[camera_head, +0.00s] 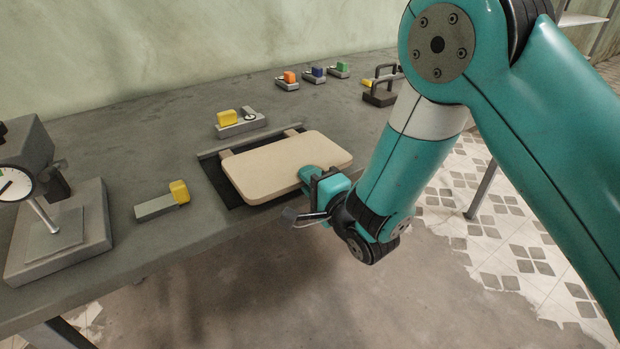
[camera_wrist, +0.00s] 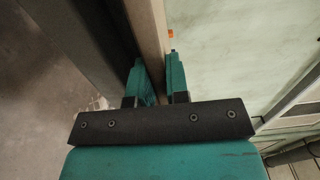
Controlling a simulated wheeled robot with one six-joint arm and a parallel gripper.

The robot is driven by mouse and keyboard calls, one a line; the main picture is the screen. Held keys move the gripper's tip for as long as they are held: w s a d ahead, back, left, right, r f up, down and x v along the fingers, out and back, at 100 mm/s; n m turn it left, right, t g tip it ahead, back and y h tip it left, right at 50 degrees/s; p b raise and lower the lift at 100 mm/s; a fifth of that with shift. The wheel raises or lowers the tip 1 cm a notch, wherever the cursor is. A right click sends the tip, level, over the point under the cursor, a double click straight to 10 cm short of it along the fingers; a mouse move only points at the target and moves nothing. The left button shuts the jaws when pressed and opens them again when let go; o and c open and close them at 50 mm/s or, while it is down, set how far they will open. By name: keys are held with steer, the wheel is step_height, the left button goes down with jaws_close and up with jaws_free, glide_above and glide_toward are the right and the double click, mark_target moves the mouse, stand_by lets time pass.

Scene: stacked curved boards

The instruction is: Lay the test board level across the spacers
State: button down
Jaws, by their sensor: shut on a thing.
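The test board (camera_head: 285,165) is a pale tan board with rounded corners, in the middle of the head view. It lies over a black mat (camera_head: 212,174); one spacer (camera_head: 226,153) shows at its back left edge and another (camera_head: 292,132) at its back right. Whether the board touches them or is fully level I cannot tell. My gripper (camera_head: 318,180) is shut on the board's near right edge. In the wrist view my gripper's fingers (camera_wrist: 160,82) stand either side of the board's edge (camera_wrist: 152,35). The board hides most of the spacers.
A grey bar (camera_head: 250,140) runs behind the board. A dial gauge stand (camera_head: 60,235) is at the left. Grey blocks with yellow parts lie near left (camera_head: 162,205) and behind (camera_head: 240,121). Several small coloured-top pieces (camera_head: 288,81) stand farther back. The bench's front edge is close.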

steer(key=shift+f+b, duration=0.3)
steer(key=shift+f, duration=0.15)
steer(key=c, duration=1.2)
jaws_free()
steer(key=shift+f, duration=0.15)
steer(key=shift+b+v, duration=0.8)
steer(key=shift+v, duration=2.2)
steer(key=o, duration=0.6)
